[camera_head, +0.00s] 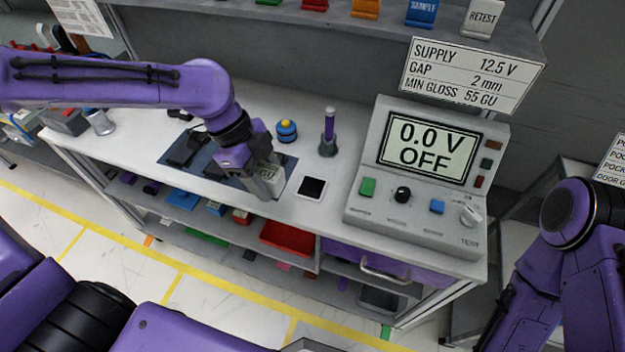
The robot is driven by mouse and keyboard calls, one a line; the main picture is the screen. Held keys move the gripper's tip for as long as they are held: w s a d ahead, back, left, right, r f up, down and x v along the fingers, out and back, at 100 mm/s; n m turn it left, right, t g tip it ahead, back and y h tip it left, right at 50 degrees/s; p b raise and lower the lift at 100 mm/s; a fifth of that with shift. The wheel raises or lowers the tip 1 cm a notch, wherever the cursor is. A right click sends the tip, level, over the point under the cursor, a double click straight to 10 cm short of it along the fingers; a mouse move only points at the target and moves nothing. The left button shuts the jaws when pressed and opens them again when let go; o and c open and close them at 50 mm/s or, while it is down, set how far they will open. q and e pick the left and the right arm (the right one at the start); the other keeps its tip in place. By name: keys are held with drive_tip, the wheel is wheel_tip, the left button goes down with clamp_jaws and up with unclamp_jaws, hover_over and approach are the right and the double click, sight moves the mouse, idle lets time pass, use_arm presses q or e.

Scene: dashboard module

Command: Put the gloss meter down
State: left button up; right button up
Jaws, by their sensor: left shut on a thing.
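My left gripper (256,162) reaches in from the left over the bench and points down. It is shut on the gloss meter (268,181), a small light-grey block with a little display on its upper face. The meter is at the right part of a dark blue-grey mat (215,178) on the bench top. I cannot tell whether its base touches the mat. The gripper hides part of it. My right arm is at the right edge, with its gripper out of view.
A grey console (420,175) reads 0.0 V OFF. Dark pieces (186,148) lie on the mat's left.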

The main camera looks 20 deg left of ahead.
use_arm(q)
drive_tip(key=w+d+f+p, duration=0.2)
drive_tip(key=w+d+f, duration=0.15)
drive_tip(key=w, duration=0.35)
hover_over(317, 188)
drive_tip(key=a, duration=0.2)
drive_tip(key=f, duration=0.5)
drive_tip(key=shift+s+d+p, duration=0.15)
drive_tip(key=shift+s+p, duration=0.1)
drive_tip(key=shift+p, duration=0.1)
drive_tip(key=shift+w+d+f, duration=0.1)
drive_tip(key=shift+w+f, duration=0.05)
drive_tip(key=shift+f, duration=0.25)
wheel_tip(317, 188, down, 3)
drive_tip(key=shift+r+p, duration=0.2)
drive_tip(key=shift+p, duration=0.1)
drive_tip(key=shift+w+f, duration=0.15)
drive_tip(key=shift+f, duration=0.2)
drive_tip(key=o, duration=1.1)
drive_tip(key=shift+f, duration=0.15)
drive_tip(key=shift+o, duration=0.2)
